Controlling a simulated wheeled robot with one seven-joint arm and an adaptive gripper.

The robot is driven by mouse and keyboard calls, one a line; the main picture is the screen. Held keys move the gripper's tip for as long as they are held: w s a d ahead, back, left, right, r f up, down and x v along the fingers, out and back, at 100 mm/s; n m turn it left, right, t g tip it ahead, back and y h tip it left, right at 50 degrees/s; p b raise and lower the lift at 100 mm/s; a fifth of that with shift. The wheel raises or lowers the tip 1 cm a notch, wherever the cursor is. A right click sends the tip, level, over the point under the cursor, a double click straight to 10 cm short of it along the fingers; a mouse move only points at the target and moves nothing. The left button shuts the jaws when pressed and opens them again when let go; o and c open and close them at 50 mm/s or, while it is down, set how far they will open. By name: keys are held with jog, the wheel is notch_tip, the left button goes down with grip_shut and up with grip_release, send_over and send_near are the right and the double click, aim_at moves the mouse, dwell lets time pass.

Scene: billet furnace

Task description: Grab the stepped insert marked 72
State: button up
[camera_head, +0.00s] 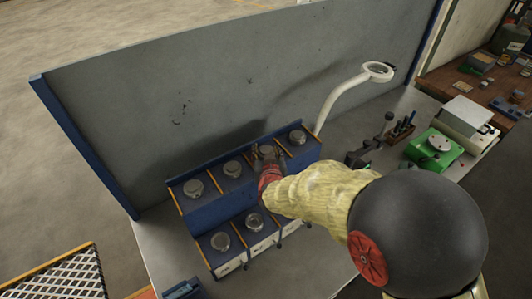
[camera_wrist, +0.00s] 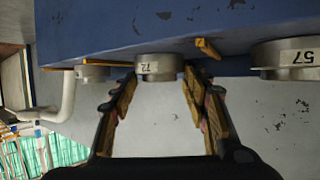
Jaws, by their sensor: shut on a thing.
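In the head view my gripper (camera_head: 268,157) is at the upper row of the rack, between two other inserts. There the gripper and wrist hide most of the held insert. I cannot tell whether it is clear of its seat.
The blue two-tier rack (camera_head: 213,209) holds several similar inserts, including one marked 57 (camera_wrist: 285,57). A white curved-arm lamp (camera_head: 347,94) stands right behind it. A grey panel (camera_head: 240,75) closes the back. A green device (camera_head: 434,149) and small tools stand to the right.

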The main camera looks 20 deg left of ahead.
grip_shut()
jog(key=shift+r, duration=0.1)
jog(key=shift+r, duration=0.1)
